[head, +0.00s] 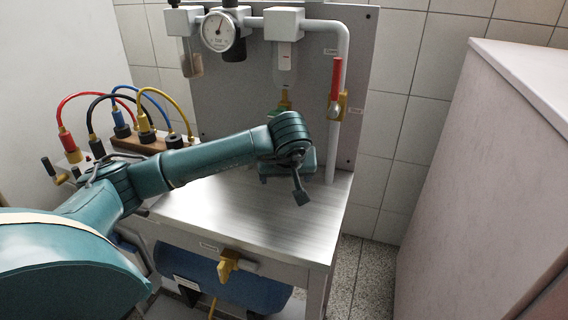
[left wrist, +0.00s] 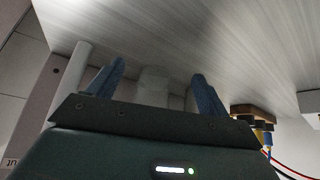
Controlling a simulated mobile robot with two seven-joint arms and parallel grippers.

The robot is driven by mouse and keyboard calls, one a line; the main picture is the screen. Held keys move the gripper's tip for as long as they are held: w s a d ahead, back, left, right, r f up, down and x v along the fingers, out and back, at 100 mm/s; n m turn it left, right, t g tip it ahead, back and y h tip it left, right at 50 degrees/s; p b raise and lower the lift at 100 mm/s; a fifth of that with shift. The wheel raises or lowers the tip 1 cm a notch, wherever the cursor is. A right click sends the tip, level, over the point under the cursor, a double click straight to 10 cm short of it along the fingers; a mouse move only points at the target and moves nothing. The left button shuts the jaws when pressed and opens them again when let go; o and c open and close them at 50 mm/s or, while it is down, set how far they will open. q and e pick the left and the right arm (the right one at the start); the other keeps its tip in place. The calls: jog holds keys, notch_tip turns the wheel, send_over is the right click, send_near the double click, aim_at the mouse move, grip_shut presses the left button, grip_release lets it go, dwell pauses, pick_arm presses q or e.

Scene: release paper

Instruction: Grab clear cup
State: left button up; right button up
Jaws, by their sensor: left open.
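A clear cup (head: 285,68) hangs below a pale block on the upright grey panel in the head view, left of the white pipe. My right gripper is not in view.
The white pipe (head: 334,130) with a red-handled valve (head: 336,80) stands right of the cup. A round gauge (head: 219,32) is at upper left. Coloured hoses (head: 125,95) stand at the left. The metal tabletop (head: 235,215) is mostly clear. A pale cabinet (head: 485,180) stands at the right.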

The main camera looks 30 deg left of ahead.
pick_arm(q)
jog(key=w+a, duration=0.2)
jog(key=w, duration=0.1)
jog(key=w+a, duration=0.1)
jog(key=w, duration=0.1)
jog(key=shift+w+a+f, duration=0.15)
jog(key=shift+a+f, duration=0.2)
jog(key=shift+w+a+f, duration=0.1)
jog(key=shift+a+f, duration=0.05)
jog(key=shift+c, duration=0.5)
jog(key=c, duration=1)
